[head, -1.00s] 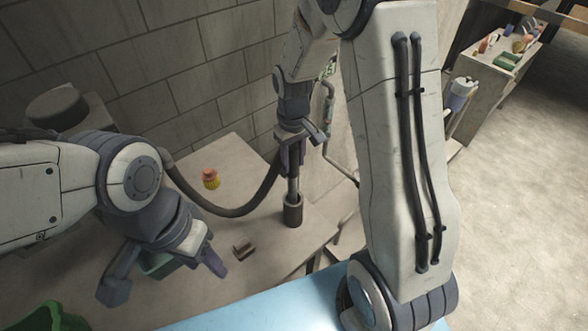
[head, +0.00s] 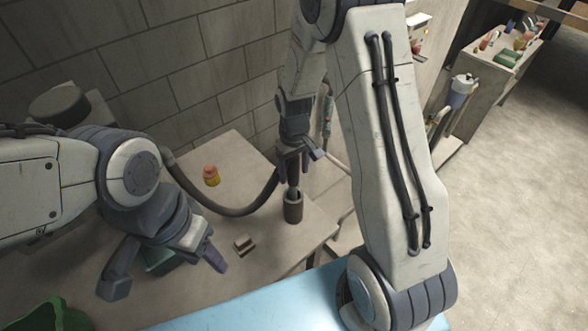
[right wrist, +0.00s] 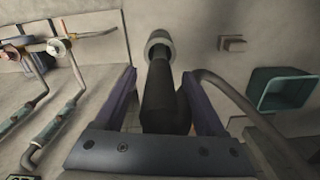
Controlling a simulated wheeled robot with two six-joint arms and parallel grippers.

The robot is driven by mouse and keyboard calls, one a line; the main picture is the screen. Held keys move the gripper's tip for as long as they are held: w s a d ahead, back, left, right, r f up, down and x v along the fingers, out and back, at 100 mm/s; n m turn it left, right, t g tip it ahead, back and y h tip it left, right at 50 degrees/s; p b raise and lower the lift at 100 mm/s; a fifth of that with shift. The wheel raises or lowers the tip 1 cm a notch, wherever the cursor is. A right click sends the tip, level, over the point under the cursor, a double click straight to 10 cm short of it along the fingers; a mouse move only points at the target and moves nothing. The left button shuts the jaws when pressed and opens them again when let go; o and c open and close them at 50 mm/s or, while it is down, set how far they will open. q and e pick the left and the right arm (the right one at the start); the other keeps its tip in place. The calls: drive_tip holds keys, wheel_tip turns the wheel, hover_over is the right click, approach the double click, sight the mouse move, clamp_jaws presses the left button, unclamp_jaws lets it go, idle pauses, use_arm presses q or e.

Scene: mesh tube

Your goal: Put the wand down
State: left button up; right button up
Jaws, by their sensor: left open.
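In the right wrist view the wand (right wrist: 158,88) runs between the two fingers (right wrist: 158,95) to the pale rim of the holder (right wrist: 159,41). How deep the wand sits is hidden. My left gripper (head: 168,278) is open and empty over the left part of the table.
A dark hose (head: 230,211) loops from the left towards the wand. A small brown block (head: 244,244), an orange and yellow object (head: 211,175) and a green bin (head: 160,262) are on the table (head: 230,155). Pipes (right wrist: 45,120) run along the wall beside my right gripper.

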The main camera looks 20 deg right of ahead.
drive_tip(key=shift+r, duration=0.4)
wheel_tip(320, 180, up, 12)
drive_tip(key=shift+f+b, duration=0.2)
drive_tip(key=shift+b, duration=0.8)
drive_tip(key=shift+s+a+r, duration=0.15)
drive_tip(key=shift+s+a, duration=0.05)
drive_tip(key=shift+a, duration=0.1)
drive_tip(key=s+a+n, duration=0.1)
drive_tip(key=s+a, duration=0.3)
drive_tip(key=s, duration=0.3)
drive_tip(key=s+a+r+n, duration=0.1)
drive_tip(key=s+a+n, duration=0.1)
drive_tip(key=s+a, duration=0.3)
drive_tip(key=s+a+n+y, duration=0.1)
drive_tip(key=s+a, duration=0.3)
drive_tip(key=s, duration=0.7)
drive_tip(key=shift+a+r+n, duration=0.2)
drive_tip(key=shift+a+n, duration=0.05)
drive_tip(key=shift+n, duration=0.35)
